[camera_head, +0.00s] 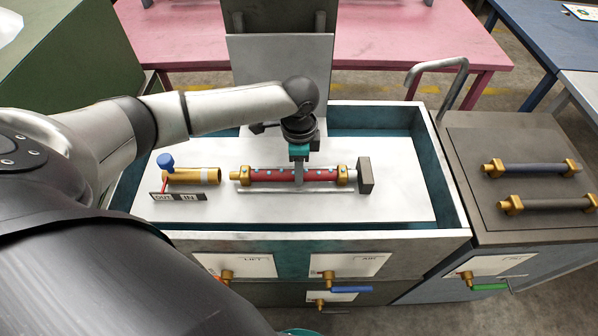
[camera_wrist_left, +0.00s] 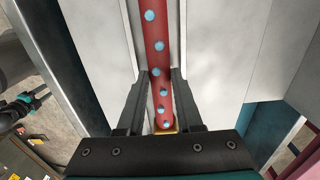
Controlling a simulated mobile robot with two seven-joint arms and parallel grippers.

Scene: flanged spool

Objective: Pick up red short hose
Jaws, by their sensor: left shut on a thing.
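The red short hose (camera_head: 272,175) has light-blue dots and brass end fittings. It lies left to right over the white panel, between a brass pipe and a dark grey block. My left gripper (camera_head: 299,180) reaches down from above and is shut on the hose right of its middle. In the left wrist view, the hose (camera_wrist_left: 155,38) runs between the two dark fingers of my left gripper (camera_wrist_left: 160,75). I cannot tell whether the hose is clear of its support. My right gripper is in neither view.
A brass pipe (camera_head: 195,176) with a blue-handled valve (camera_head: 166,162) is left of the hose. The grey block (camera_head: 366,175) is at its right end. Raised tray walls (camera_head: 440,170) surround the panel. Blue (camera_head: 533,169) and dark (camera_head: 548,204) hoses lie on the right cabinet.

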